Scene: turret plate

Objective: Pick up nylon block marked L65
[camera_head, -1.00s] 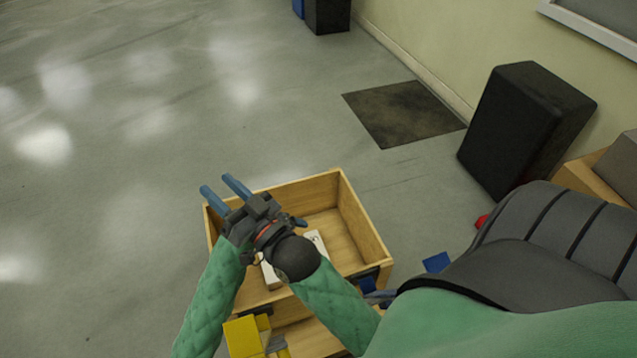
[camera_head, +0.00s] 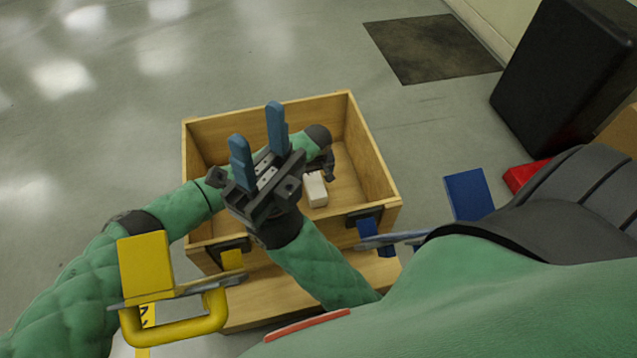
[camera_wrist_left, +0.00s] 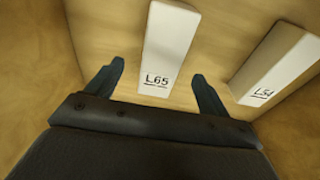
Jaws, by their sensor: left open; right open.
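The white nylon block marked L65 (camera_wrist_left: 165,50) lies in the wooden box, with its marked end towards my left gripper. My left gripper (camera_wrist_left: 158,72) is open, with its fingers on either side of that end; I cannot tell whether they touch it. In the head view my left gripper (camera_head: 328,162) reaches into the box, its fingers largely hidden. One white block (camera_head: 315,189) shows beside it; its marking is not readable there. My right gripper (camera_head: 260,140) is open and empty, in front of the box and my left forearm in the picture.
A second white block, marked L54 (camera_wrist_left: 275,65), lies to the right of L65. The wooden box (camera_head: 372,150) has walls around the blocks. Yellow parts (camera_head: 145,262) and blue parts (camera_head: 468,194) stand near its front. My two arms cross closely above the box.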

